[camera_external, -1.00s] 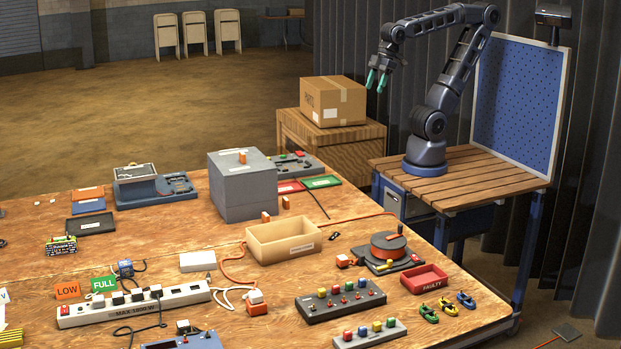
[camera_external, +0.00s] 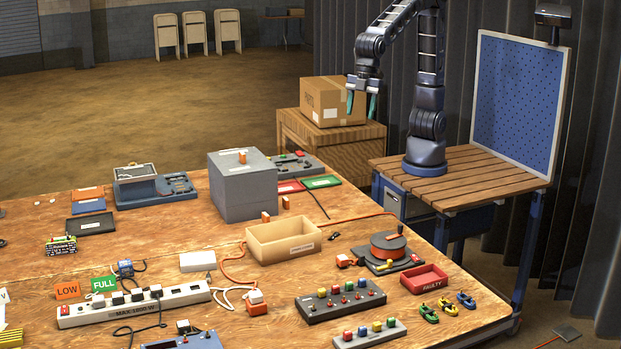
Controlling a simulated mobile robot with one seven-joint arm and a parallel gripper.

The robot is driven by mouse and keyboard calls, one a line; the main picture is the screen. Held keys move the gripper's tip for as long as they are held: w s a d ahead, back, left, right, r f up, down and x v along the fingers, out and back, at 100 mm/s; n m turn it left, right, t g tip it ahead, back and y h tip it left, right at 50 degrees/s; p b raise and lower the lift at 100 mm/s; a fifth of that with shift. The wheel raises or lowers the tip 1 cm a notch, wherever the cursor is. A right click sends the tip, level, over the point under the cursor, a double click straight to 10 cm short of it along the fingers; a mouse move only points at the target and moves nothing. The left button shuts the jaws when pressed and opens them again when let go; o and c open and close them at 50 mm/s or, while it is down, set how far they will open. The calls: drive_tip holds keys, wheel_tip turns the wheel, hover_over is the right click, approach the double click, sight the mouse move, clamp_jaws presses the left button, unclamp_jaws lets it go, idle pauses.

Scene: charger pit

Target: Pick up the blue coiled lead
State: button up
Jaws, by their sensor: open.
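The blue coiled lead (camera_external: 466,300) is a small blue coil at the right front corner of the wooden table. A yellow coil (camera_external: 447,305) and a green coil (camera_external: 429,314) lie beside it in a row to its left. My gripper (camera_external: 360,104) is open and empty, pointing down with teal fingertips apart. It is high up, in front of the cardboard box in the picture, well above and behind the blue lead.
The red FAULTY tray (camera_external: 424,281) sits just behind the coils. A cable reel (camera_external: 388,246), a tan open bin (camera_external: 262,254) and a button panel (camera_external: 341,303) stand nearby. A grey box (camera_external: 240,198) rises tall at the table's back.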

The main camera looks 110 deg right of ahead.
drive_tip(key=w+a+f+n, duration=0.1)
drive_tip(key=a+f, duration=0.2)
drive_tip(key=a, duration=0.4)
drive_tip(key=w+a+f+n, duration=0.2)
drive_tip(key=a+f, duration=0.1)
drive_tip(key=a, duration=0.3)
drive_tip(key=n+g+h, duration=0.1)
drive_tip(key=n+g, duration=0.1)
drive_tip(key=n, duration=0.5)
hover_over(467, 298)
wheel_tip(467, 298, down, 29)
wheel_tip(467, 298, down, 10)
drive_tip(key=shift+w+a+r, duration=0.1)
drive_tip(key=shift+c, duration=0.3)
drive_tip(key=c, duration=1)
